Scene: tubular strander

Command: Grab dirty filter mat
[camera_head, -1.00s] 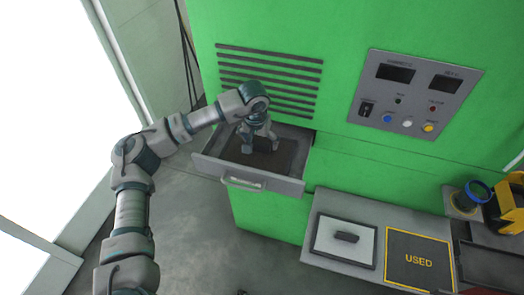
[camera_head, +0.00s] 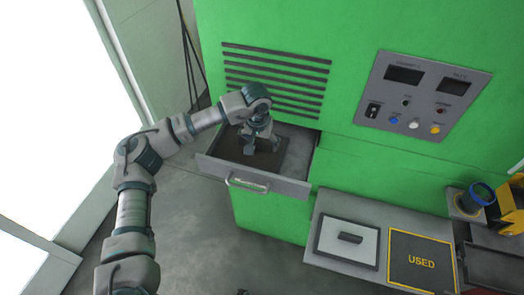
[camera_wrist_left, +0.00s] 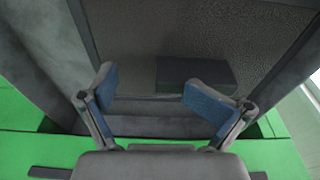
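The dirty filter mat (camera_head: 268,164) is a dark brown textured sheet lying in the open drawer (camera_head: 285,184) of the green machine. In the left wrist view the mat (camera_wrist_left: 190,25) carries a dark block-shaped handle (camera_wrist_left: 192,68). My left gripper (camera_head: 261,148) reaches down into the drawer over the mat. In the left wrist view my left gripper (camera_wrist_left: 155,92) is open, with blue pads spread apart. The right finger overlaps the near edge of the handle, while the left finger is off to its left. Nothing is between the fingers. My right gripper is out of view.
A table (camera_head: 330,262) at lower right holds a pale framed mat (camera_head: 334,245) with a dark handle and a dark square marked USED (camera_head: 421,262). A blue-topped cylinder (camera_head: 472,200) and yellow equipment (camera_head: 510,205) stand beyond. The control panel (camera_head: 420,100) is on the machine.

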